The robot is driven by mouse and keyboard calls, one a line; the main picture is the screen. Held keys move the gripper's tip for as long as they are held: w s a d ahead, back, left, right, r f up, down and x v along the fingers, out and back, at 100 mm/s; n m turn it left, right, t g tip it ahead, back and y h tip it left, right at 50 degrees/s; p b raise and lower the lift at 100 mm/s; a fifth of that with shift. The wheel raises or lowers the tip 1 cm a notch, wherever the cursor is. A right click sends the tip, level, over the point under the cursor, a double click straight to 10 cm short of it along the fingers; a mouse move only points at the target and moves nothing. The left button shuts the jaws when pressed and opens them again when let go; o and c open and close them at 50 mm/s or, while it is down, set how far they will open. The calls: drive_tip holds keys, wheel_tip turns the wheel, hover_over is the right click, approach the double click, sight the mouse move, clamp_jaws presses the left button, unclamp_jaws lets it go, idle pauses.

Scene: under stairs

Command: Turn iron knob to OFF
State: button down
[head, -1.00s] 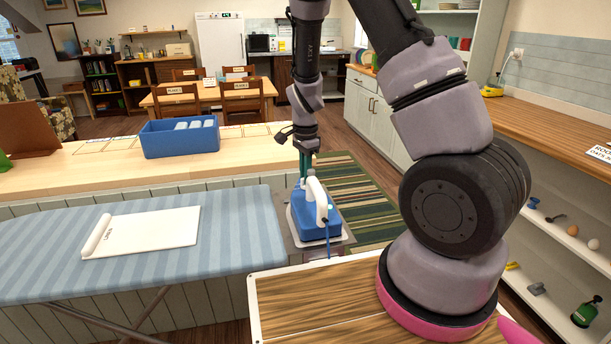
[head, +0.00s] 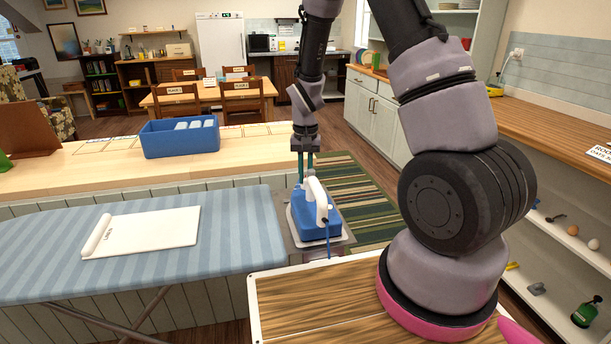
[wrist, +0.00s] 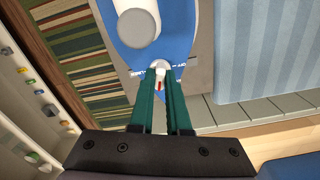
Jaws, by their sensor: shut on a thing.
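The blue and white iron (head: 311,219) rests on a metal plate at the right end of the ironing board. Its small knob (wrist: 160,65) is white and shows in the wrist view between the tips of my green fingers. My gripper (wrist: 160,74) points down over the iron and is shut on the knob. A red mark shows between the fingers. In the head view my gripper (head: 305,182) stands upright at the iron's far end, behind the white handle.
A blue bin (head: 180,140) stands on the wooden counter (head: 60,178) behind. A striped rug (head: 355,190) covers the floor to the right.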

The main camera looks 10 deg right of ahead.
drive_tip(key=n, duration=0.5)
drive_tip(key=shift+n, duration=0.3)
drive_tip(key=n, duration=1)
drive_tip(key=shift+n, duration=0.4)
drive_tip(key=n, duration=0.4)
drive_tip(key=shift+n, duration=0.4)
drive_tip(key=c, duration=0.9)
unclamp_jaws()
